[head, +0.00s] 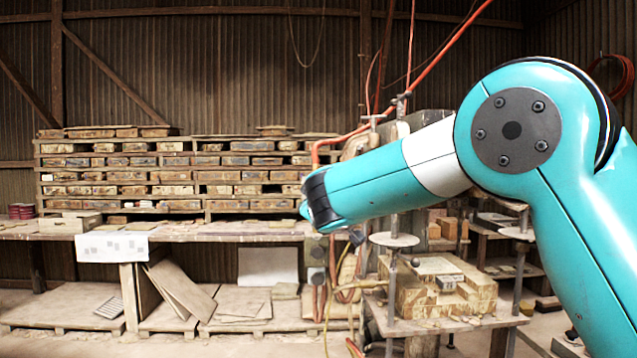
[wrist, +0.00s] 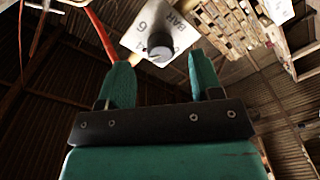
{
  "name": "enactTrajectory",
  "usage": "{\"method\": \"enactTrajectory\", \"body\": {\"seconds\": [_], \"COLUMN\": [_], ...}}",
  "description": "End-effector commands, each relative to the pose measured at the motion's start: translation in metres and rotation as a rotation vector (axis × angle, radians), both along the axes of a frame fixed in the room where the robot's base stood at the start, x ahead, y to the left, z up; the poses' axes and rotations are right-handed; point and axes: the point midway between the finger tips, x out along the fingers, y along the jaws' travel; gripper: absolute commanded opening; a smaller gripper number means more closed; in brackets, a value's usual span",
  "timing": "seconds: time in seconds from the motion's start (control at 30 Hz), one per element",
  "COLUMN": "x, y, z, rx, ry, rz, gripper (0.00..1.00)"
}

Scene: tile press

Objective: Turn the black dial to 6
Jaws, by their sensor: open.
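The black dial (wrist: 160,45) shows in the wrist view, on a pale plate (wrist: 146,32) printed with "BAR", a 6 and a 4. The dial lies in line with the gap between the fingertips of my gripper (wrist: 162,82), beyond them. My gripper is open, with one green finger on each side, and nothing is between the fingers. I cannot tell how far the dial is from the tips. In the head view the end of my arm hides the dial, and my gripper fingers cannot be made out there.
A press with wooden blocks (head: 440,285) stands below and right of my arm's end. Shelves of stacked tiles (head: 180,170) line the back wall behind a long bench (head: 200,232). An orange hose (head: 410,85) runs down near my wrist and shows in the wrist view too (wrist: 100,35).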

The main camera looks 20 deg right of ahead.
Motion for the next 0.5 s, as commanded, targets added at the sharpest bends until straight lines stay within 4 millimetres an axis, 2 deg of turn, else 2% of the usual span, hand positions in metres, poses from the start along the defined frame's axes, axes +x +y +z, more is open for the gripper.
{"method": "enactTrajectory", "body": {"seconds": [0.1,0.2,0.5], "x": [0.019,0.029,0.036], "y": [-0.003,-0.005,-0.005], "z": [0.003,0.001,-0.001], "rx": [0.000,0.001,0.001], "ry": [0.001,0.000,0.001], "rz": [-0.001,-0.001,0.001], "gripper": [0.59,0.59,0.59]}}
